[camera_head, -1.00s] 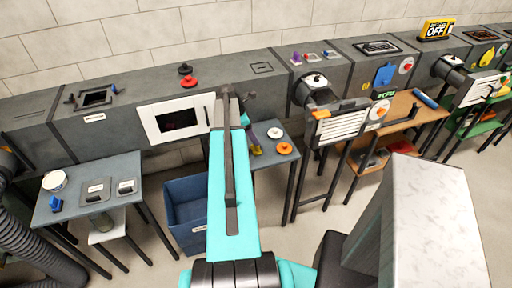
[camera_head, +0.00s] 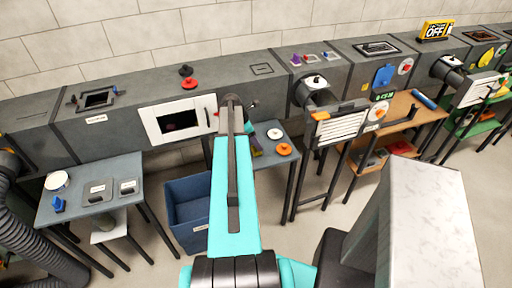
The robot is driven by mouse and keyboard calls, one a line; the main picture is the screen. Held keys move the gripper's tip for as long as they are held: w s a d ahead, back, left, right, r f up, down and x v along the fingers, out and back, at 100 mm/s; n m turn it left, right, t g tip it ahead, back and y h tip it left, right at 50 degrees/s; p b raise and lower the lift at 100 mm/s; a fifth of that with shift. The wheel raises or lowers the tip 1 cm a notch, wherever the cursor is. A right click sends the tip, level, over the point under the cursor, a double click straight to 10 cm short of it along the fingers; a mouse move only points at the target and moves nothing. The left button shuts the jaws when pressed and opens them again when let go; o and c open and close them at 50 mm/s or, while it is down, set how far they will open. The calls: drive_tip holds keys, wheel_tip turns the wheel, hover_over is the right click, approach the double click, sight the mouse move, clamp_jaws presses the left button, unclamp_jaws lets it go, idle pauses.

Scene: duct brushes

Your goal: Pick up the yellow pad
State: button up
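No yellow pad can be made out for certain. A small yellow piece (camera_head: 257,149) with purple beside it shows at the small table just right of my arm, partly hidden by it. My teal arm reaches up the middle of the view to the grey duct. My gripper (camera_head: 251,104) seems to be the small dark part at the arm's far end, near the duct front; its fingers are too small and hidden to read.
A blue bin (camera_head: 188,209) stands left of my arm. A grey table (camera_head: 105,205) with a white jar (camera_head: 57,181) stands at left. An open white-framed hatch (camera_head: 177,122) is in the duct. An orange disc (camera_head: 283,149) lies on the small table (camera_head: 270,158). A pale block (camera_head: 425,220) fills the right foreground.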

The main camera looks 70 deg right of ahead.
drive_tip(key=shift+x, duration=0.9)
drive_tip(key=shift+c, duration=0.2)
drive_tip(key=c, duration=1.1)
